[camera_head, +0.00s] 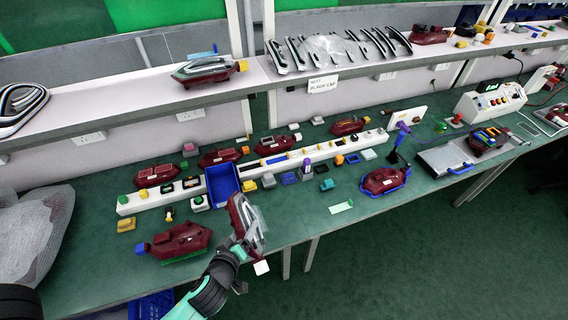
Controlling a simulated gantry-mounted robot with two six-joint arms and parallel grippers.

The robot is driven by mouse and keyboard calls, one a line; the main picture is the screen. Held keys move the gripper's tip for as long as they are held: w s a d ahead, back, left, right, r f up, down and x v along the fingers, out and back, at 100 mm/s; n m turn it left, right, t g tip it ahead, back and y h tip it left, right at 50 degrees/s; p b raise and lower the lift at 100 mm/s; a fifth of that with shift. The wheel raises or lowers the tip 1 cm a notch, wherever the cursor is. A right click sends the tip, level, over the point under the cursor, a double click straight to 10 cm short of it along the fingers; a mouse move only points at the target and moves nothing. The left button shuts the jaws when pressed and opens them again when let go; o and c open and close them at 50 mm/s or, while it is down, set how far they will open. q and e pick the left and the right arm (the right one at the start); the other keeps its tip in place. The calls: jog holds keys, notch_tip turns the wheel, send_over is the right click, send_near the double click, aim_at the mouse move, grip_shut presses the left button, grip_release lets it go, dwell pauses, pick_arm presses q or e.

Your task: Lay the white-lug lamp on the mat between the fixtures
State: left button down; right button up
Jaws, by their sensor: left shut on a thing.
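My left gripper (240,252) is shut on a dark red and clear tail lamp (244,217) and holds it up on end near the table's front edge. A white block-shaped lug (261,267) shows at the lamp's lower end, beside the gripper. The fingertips are partly hidden by the lamp. To the left, a red lamp (181,241) sits on a green fixture. To the right, another red lamp (385,180) sits in a blue-edged fixture. I cannot make out a separate mat on the green table between them. My right gripper is not in view.
A blue bin (221,184) stands behind the held lamp, by a long white rail (343,148) with small coloured parts. A small pale green card (341,207) lies on the table right of the lamp. The green tabletop (300,220) around it is mostly clear.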

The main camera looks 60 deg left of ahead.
pick_arm(q)
jog(key=shift+w+d+r, duration=0.15)
jog(key=shift+w+r, duration=0.05)
jog(key=shift+w, duration=0.2)
jog(key=w+d+r+m+t+h, duration=0.1)
jog(key=w+d+m+t+h, duration=0.1)
jog(key=w+d+m+h, duration=0.35)
jog(key=w+d+r+m+t+h, duration=0.1)
jog(key=w+d+m+t+h, duration=0.15)
jog(key=w+d, duration=0.6)
jog(key=s+d+r+p, duration=0.1)
jog(key=s+r+p, duration=0.3)
jog(key=r+p, duration=0.7)
jog(key=s+d+r+m+p, duration=0.1)
jog(key=s+r+p, duration=0.4)
jog(key=r+p, duration=0.6)
jog(key=g+p, duration=0.1)
jog(key=p, duration=0.1)
jog(key=shift+s+d+h+p, duration=0.15)
jog(key=shift+h+p, duration=0.15)
